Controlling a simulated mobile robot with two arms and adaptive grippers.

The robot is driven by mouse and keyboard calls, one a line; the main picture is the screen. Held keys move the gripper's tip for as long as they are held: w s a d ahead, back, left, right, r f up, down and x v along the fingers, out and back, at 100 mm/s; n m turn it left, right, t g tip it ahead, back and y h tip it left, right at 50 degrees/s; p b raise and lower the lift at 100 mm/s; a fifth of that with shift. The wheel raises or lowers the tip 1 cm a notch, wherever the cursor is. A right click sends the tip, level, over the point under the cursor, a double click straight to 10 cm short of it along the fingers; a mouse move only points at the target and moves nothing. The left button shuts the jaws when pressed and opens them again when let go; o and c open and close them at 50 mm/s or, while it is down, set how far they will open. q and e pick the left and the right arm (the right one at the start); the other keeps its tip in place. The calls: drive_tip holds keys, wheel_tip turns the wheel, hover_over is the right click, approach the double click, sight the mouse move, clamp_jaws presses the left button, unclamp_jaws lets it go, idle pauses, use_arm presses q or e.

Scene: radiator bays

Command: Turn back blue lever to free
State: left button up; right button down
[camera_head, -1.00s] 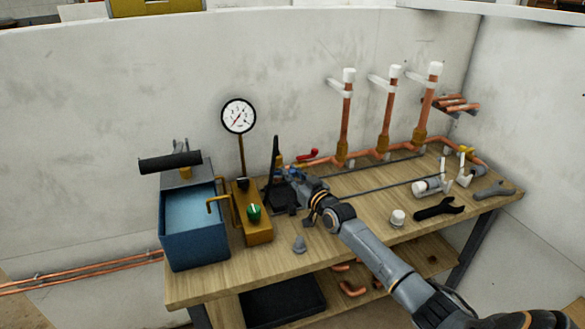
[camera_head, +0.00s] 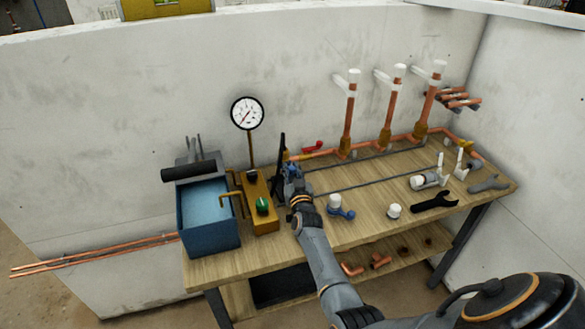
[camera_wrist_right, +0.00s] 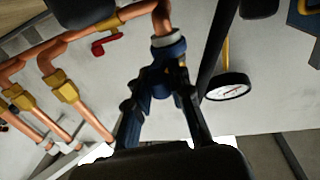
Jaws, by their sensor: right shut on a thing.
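The blue lever (camera_wrist_right: 165,78) is a blue fitting below a pale collar on the end of a copper pipe (camera_wrist_right: 162,20) in the right wrist view. My right gripper (camera_wrist_right: 160,88) has its dark fingers on both sides of it and is shut on it. In the head view my right gripper (camera_head: 292,174) is at the left end of the copper pipework, beside a black upright plate (camera_head: 281,150). The fingers and wrist hide most of the lever there, so its exact angle cannot be told. My left gripper is not in view.
A red lever (camera_head: 313,147) sits just right of my gripper. A brass pump block (camera_head: 265,215) with gauge (camera_head: 247,113) and a blue tank (camera_head: 210,232) stand left. A blue-handled fitting (camera_head: 342,212), white cap (camera_head: 394,211) and black wrench (camera_head: 435,203) lie right.

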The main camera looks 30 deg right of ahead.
drive_tip(key=shift+d, duration=0.1)
drive_tip(key=c, duration=1.2)
unclamp_jaws()
drive_tip(key=shift+s, duration=0.15)
drive_tip(key=shift+r, duration=0.15)
wheel_tip(320, 180, up, 10)
drive_tip(key=shift+f, duration=0.1)
